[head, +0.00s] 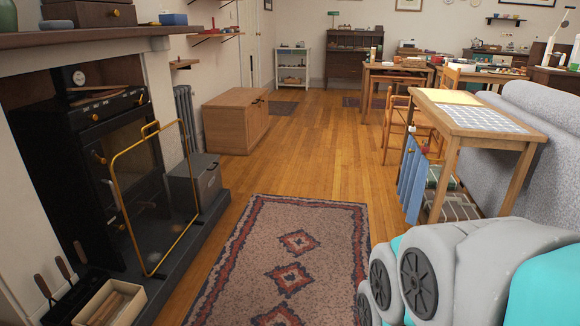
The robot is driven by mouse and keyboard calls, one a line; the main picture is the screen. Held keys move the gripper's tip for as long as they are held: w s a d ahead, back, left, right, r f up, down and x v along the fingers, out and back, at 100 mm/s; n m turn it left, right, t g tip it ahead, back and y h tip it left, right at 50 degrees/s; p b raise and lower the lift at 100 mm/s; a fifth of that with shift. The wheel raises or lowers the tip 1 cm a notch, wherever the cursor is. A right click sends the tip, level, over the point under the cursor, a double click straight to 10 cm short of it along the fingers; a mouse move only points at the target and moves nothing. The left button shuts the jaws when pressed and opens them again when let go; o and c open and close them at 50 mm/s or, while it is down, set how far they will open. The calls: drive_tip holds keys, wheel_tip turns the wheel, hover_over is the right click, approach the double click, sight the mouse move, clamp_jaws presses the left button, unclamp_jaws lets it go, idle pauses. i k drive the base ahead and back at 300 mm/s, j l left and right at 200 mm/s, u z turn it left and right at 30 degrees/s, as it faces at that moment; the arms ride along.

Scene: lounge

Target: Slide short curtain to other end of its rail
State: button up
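A short blue pleated curtain (412,182) hangs at the left side of the wooden side table (525,155) on the right. It is gathered into a few narrow folds beneath the table top. Its rail is too small to make out clearly, so I cannot tell exactly where along it the curtain sits. Small brass and red knob-like parts show near the curtain's top. To the right of the curtain, shelves under the table are partly open to view. My gripper is not in view; only grey and teal links of my arm show at the lower right, well apart from the curtain.
A patterned rug (285,262) lies ahead on clear wooden floor (300,145). A brass-framed fireguard (150,200) and hearth stand at left, with a wooden chest (235,122) beyond. A wooden chair (398,122) stands behind the side table; a grey sofa (540,125) is at right.

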sight(412, 179)
drive_tip(key=i+j+z, duration=0.1)
drive_tip(key=z, duration=0.25)
drive_tip(key=i+j+z, duration=0.2)
drive_tip(key=z, duration=0.15)
drive_tip(key=i+j+z, duration=0.15)
drive_tip(key=z, duration=0.15)
drive_tip(key=i+u, duration=0.15)
drive_tip(key=i, duration=0.6)
drive_tip(key=i+u, duration=0.15)
drive_tip(key=i, duration=0.55)
drive_tip(key=i+l+u, duration=0.1)
drive_tip(key=i, duration=0.65)
drive_tip(key=l, duration=0.1)
